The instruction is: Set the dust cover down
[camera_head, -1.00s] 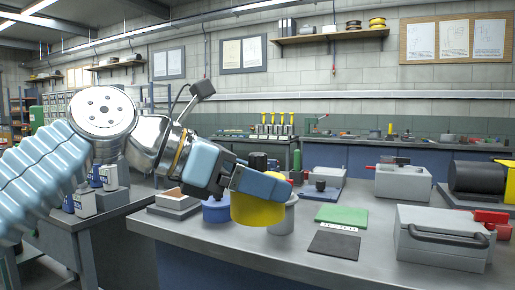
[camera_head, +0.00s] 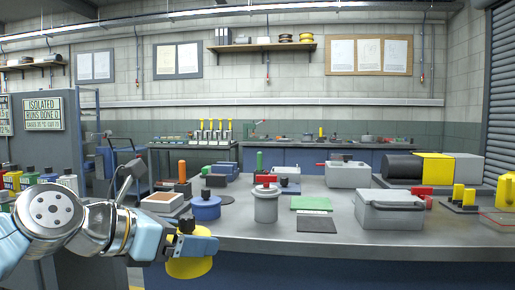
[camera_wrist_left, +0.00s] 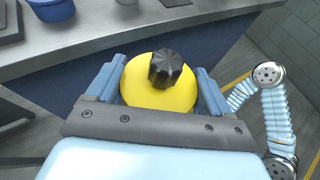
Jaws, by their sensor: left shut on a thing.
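The dust cover is a yellow round cap with a black knob on top. In the head view the yellow dust cover (camera_head: 188,267) hangs in front of the table's front edge, below the tabletop level in the picture. My left gripper (camera_head: 200,246) is shut on it and partly hides it. My right gripper is not in view.
The bench front around the mats has free room.

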